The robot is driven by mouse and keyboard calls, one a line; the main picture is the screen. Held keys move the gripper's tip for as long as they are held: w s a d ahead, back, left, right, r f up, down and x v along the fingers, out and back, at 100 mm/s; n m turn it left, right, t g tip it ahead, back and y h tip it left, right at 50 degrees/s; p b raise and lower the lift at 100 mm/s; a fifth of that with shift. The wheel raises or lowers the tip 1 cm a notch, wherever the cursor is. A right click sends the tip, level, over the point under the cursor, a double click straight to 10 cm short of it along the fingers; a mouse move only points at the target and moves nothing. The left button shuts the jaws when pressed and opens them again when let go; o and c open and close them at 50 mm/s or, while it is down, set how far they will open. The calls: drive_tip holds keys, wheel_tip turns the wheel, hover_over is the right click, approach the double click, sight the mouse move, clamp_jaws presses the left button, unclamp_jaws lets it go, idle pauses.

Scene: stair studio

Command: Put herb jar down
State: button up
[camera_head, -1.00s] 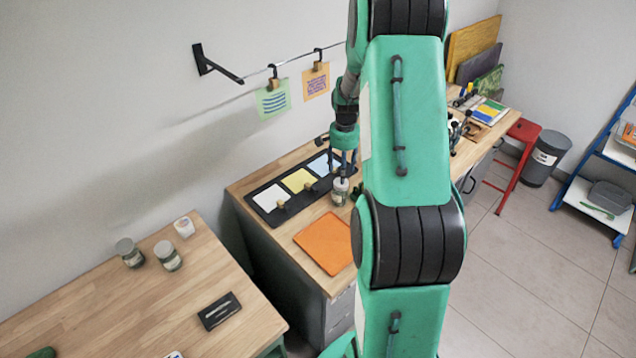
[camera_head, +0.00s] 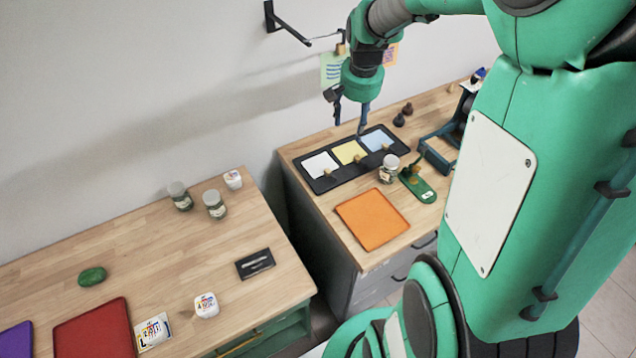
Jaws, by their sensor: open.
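A glass jar with a pale lid, which I take for the herb jar (camera_head: 389,173), stands upright on the wooden counter to the right. It is just off the right front end of a black tray (camera_head: 319,187) and beside a green tool. My gripper (camera_head: 350,126) is open and empty. It hangs above and to the left of the jar, in front of the wall and over the back of the tray, clear of the jar. Two similar jars, one (camera_head: 181,197) and another (camera_head: 214,206), stand on the left table.
The tray has white, yellow and blue panels. An orange mat (camera_head: 372,219) lies in front of it; a green tool (camera_head: 417,186) lies right of the jar. The left table (camera_head: 120,252) holds a white cup (camera_head: 233,179) and a black box (camera_head: 255,263). A gap separates the tables.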

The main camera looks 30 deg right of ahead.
drive_tip(key=s+a+r+n+t, duration=0.1)
drive_tip(key=s+a+r+n, duration=0.1)
drive_tip(key=s+a+r, duration=0.35)
drive_tip(key=s+a+r+n, duration=0.2)
drive_tip(key=s+a+r, duration=0.1)
drive_tip(key=a, duration=0.5)
drive_tip(key=s+a+r+n+t, duration=0.1)
drive_tip(key=s+a+n, duration=0.1)
drive_tip(key=s+a, duration=0.3)
drive_tip(key=s+a+r+n+t+y, duration=0.1)
drive_tip(key=s+a+n, duration=0.2)
drive_tip(key=s+a, duration=0.3)
drive_tip(key=s, duration=0.2)
drive_tip(key=shift+s+r+t, duration=0.2)
drive_tip(key=shift+s+t, duration=0.1)
drive_tip(key=shift+s, duration=0.1)
wheel_tip(320, 180, down, 4)
drive_tip(key=b, duration=0.4)
drive_tip(key=shift+r, duration=0.1)
drive_tip(key=o, duration=0.4)
